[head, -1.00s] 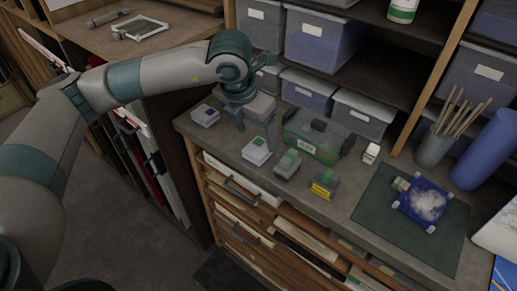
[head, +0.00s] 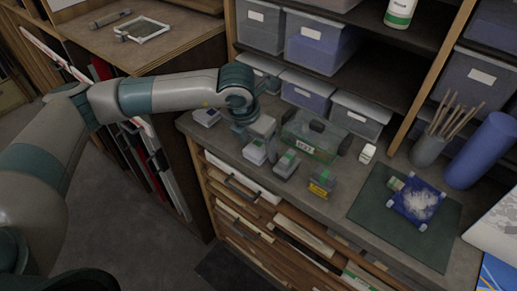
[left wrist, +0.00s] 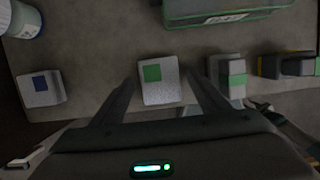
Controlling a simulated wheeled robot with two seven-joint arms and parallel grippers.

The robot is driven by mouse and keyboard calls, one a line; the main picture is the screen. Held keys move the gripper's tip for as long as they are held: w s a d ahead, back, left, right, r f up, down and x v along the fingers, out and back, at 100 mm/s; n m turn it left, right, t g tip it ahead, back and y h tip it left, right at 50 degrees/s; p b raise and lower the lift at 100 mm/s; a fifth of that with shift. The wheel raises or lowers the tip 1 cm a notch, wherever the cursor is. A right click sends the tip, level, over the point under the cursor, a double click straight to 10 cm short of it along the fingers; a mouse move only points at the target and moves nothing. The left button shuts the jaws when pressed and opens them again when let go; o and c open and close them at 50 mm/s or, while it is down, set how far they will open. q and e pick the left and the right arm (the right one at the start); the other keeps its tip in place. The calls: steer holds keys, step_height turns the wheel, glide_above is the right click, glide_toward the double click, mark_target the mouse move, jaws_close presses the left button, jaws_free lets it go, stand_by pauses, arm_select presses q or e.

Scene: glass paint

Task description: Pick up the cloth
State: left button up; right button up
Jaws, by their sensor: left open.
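A small white folded piece that looks like the cloth, with a green square on top, (head: 254,155) lies on the grey counter near its front edge. In the left wrist view the white cloth (left wrist: 160,90) shows between my two fingertips. My left gripper (head: 262,150) is open, pointing down right over it, with one finger on each side. I cannot tell whether the fingers touch it. In the left wrist view my left gripper (left wrist: 164,82) holds nothing. A similar white piece with a blue square (head: 206,116) lies further left. My right gripper is not in view.
A green-tinted clear box (head: 312,137) stands close behind. Grey-green blocks (head: 286,166) and a yellow-labelled block (head: 321,184) sit just right. Shelf bins (head: 306,90) stand behind.

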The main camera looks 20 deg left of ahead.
arm_select(q)
steer(key=c, duration=1.2)
steer(key=shift+r, duration=0.1)
